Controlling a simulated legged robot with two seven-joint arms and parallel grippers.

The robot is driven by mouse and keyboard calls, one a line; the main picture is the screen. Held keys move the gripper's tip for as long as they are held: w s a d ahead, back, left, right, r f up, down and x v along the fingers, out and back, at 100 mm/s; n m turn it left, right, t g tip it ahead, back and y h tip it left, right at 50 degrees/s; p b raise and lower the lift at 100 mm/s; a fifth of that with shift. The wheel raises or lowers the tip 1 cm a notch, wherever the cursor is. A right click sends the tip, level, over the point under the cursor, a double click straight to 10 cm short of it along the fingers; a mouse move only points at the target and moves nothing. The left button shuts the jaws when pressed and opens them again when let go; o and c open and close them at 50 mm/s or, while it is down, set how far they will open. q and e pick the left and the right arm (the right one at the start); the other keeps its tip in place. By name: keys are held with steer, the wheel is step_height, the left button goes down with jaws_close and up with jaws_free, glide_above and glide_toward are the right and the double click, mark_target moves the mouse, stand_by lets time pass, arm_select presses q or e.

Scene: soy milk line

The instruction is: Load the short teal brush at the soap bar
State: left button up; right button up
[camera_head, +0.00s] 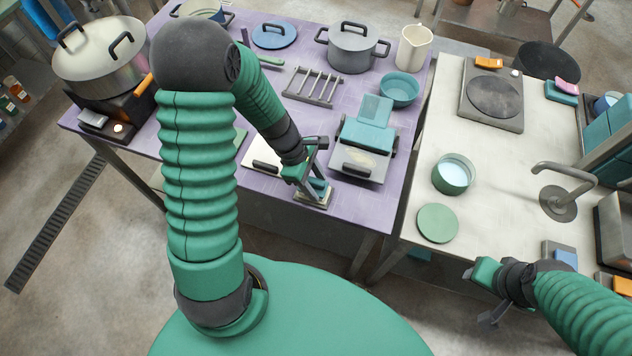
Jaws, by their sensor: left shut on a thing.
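My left gripper (313,174) is over the front edge of the purple table, shut on the short teal brush (318,187). The gripper hides most of the brush. The brush is low over a small pale block in a holder (313,199), which looks like the soap bar. I cannot tell whether brush and soap touch. My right gripper (477,295) is at the lower right, in front of the white counter, with its fingers apart and nothing between them.
On the purple table (220,170), a white board (262,155) lies left of my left gripper and a teal-topped machine (366,138) stands right of it. A rack (312,86) and a grey pot (352,47) are behind. The white counter (480,220) holds a green pot (453,174) and faucet (562,178).

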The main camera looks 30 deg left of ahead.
mark_target(316, 181)
arm_select(q)
steer(key=shift+d+r+p, duration=0.1)
steer(key=shift+r+p, duration=0.3)
steer(key=shift+r, duration=0.05)
step_height(316, 181, up, 6)
steer(key=p, duration=0.6)
steer(key=shift+r, duration=0.1)
